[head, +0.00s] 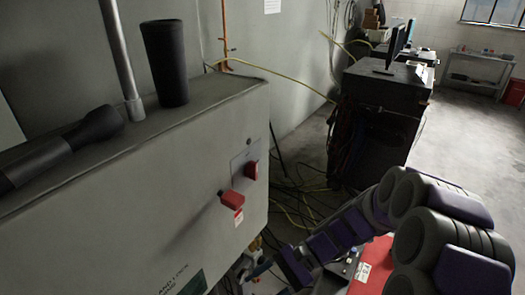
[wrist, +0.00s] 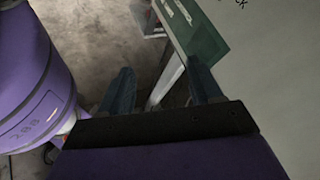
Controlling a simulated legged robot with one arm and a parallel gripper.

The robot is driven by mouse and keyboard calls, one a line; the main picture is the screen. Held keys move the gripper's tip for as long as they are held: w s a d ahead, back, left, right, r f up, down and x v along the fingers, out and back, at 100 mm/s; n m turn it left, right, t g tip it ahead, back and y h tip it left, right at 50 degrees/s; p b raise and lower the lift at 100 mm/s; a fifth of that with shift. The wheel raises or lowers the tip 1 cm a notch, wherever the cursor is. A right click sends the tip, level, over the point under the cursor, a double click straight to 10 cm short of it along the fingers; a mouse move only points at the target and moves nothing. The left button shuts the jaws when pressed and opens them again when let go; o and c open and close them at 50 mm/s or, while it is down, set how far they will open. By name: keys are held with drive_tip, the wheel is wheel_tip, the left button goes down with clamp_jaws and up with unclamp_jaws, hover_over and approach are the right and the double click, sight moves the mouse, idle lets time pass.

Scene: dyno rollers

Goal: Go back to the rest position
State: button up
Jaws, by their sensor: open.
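My gripper (wrist: 161,84) shows in the wrist view with its two dark fingers spread wide and nothing between them. Beyond the fingers are the concrete floor (wrist: 90,40) and the lower edge of a grey cabinet with a green label (wrist: 195,35). In the head view my purple and grey arm reaches from the lower right down toward the cabinet's lower right side. The gripper end there is small and partly cut off by the bottom edge. I cannot tell whether the fingers touch the cabinet.
The grey cabinet (head: 150,185) fills the left, with two red switches (head: 233,200) on its front. A black cup (head: 165,63) and a dark flashlight (head: 70,143) are on top. Cables (head: 300,190) lie on the floor. A dark cabinet (head: 378,125) stands behind; floor at right is clear.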

drive_tip(key=s+d+r+n+t+h, duration=0.2)
drive_tip(key=s+d+h, duration=0.4)
drive_tip(key=s, duration=0.3)
drive_tip(key=s+d+r+n+t+h, duration=0.2)
drive_tip(key=s+d+r+n+h, duration=0.2)
drive_tip(key=s+d, duration=0.3)
drive_tip(key=shift+s+d+r+n+h, duration=0.15)
drive_tip(key=shift+s+d+n+h, duration=0.1)
drive_tip(key=shift+s+n+h, duration=0.65)
drive_tip(key=shift+o, duration=0.3)
drive_tip(key=shift+s, duration=0.25)
